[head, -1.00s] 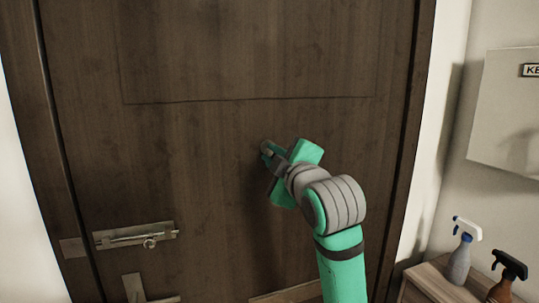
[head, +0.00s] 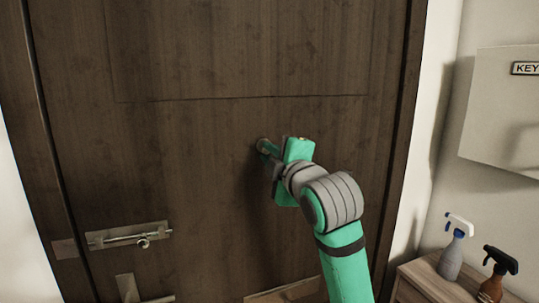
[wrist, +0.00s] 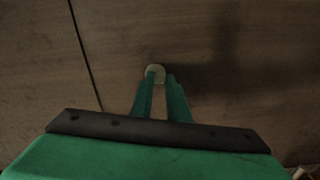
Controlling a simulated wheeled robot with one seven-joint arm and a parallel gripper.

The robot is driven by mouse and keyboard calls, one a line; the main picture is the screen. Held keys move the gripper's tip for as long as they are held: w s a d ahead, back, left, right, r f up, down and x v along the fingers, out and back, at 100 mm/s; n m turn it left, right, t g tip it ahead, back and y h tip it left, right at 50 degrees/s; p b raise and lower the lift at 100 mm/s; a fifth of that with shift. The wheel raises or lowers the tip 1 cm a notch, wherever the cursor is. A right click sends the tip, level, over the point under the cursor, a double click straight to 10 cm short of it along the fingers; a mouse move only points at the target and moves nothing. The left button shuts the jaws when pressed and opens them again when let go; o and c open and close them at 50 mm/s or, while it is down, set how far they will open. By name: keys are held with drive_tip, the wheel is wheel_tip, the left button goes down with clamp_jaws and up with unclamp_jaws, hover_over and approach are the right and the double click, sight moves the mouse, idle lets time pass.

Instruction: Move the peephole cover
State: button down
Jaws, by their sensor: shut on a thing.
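The peephole cover (head: 263,145) is a small, pale, round piece on the dark wooden door, left of my gripper's body in the head view. It also shows in the wrist view (wrist: 155,70) at the tips of my fingers. My gripper (head: 268,152) is at the door with its two green fingers close together, shut on the cover. In the wrist view the fingertips (wrist: 161,78) overlap the lower part of the cover, so the grip itself is partly hidden. The peephole cannot be made out.
A metal sliding bolt (head: 130,235) sits on the door at lower left. A key box (head: 505,115) hangs on the right wall. Two spray bottles, one grey (head: 452,258) and one brown (head: 492,286), stand on a wooden cabinet (head: 425,283) at lower right.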

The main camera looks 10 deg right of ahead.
drive_tip(key=c, duration=1.7)
unclamp_jaws()
drive_tip(key=v, duration=1.1)
drive_tip(key=shift+w, duration=0.1)
